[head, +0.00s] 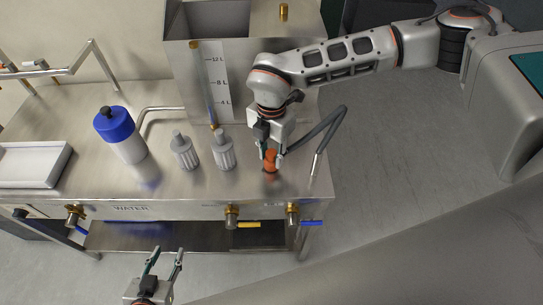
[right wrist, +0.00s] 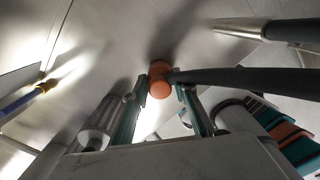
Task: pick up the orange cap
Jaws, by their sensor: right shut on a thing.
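The orange cap (head: 270,160) is at the right front part of the steel bench top. My right gripper (head: 269,155) points down over it and is shut on it. In the right wrist view, the cap (right wrist: 159,80) sits between the two fingertips. I cannot tell whether the cap touches the bench or hangs just above it. My left gripper (head: 165,256) is in front of the bench, below its front edge, with its fingers apart and empty.
Two grey-white bottles (head: 222,155) stand left of the cap, and a blue-topped white container (head: 123,136) stands further left. A dark hose (head: 327,131) with a metal end is close on the right. A steel tank (head: 213,85) stands behind. Valves line the front edge.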

